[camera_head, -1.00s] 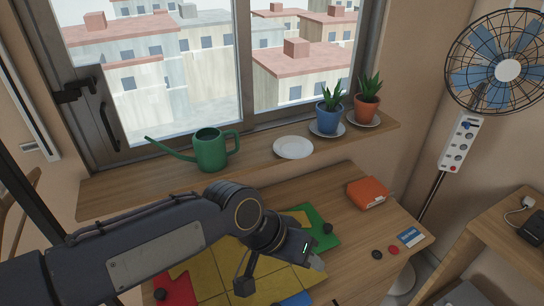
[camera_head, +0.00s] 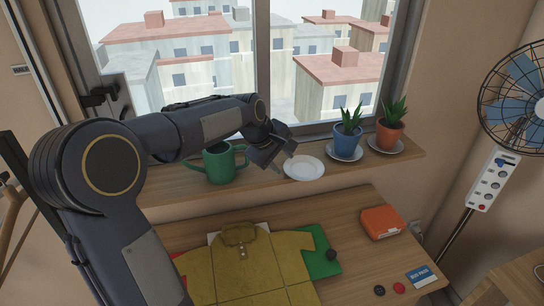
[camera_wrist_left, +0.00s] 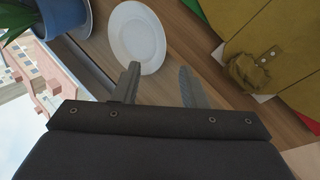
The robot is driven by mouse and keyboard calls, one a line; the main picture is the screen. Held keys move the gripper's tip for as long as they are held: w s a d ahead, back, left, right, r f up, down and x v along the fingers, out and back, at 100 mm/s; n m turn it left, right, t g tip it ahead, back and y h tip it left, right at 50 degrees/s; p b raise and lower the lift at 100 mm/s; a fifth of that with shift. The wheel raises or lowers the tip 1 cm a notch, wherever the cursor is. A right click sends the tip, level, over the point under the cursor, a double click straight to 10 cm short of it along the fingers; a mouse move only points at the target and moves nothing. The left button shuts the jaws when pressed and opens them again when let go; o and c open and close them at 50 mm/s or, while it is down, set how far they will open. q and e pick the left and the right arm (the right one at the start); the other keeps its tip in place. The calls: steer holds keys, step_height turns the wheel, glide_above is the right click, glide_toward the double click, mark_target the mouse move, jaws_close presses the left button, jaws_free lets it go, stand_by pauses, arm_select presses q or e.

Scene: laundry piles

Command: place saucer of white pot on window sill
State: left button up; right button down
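A white saucer (camera_head: 304,168) lies flat and empty on the wooden window sill (camera_head: 400,165), between the green watering can and the blue pot. It also shows in the left wrist view (camera_wrist_left: 137,36), just beyond one fingertip. My left gripper (camera_head: 281,166) is over the sill at the saucer's left edge. In the left wrist view its two fingers (camera_wrist_left: 160,84) are apart with nothing between them. I cannot tell if a finger touches the saucer. No white pot is in view. My right gripper is not in view.
A green watering can (camera_head: 219,165) stands on the sill, partly behind my left arm. A blue pot (camera_head: 347,143) and an orange pot (camera_head: 389,136) stand on saucers at right. Below are a yellow shirt (camera_head: 245,262) and an orange box (camera_head: 381,222) on the table.

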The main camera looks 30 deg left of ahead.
mark_target(293, 175)
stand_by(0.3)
arm_select(q)
steer(key=shift+p+x, duration=0.4)
steer(key=shift+x, duration=3.55)
steer(key=shift+c, duration=0.2)
jaws_close()
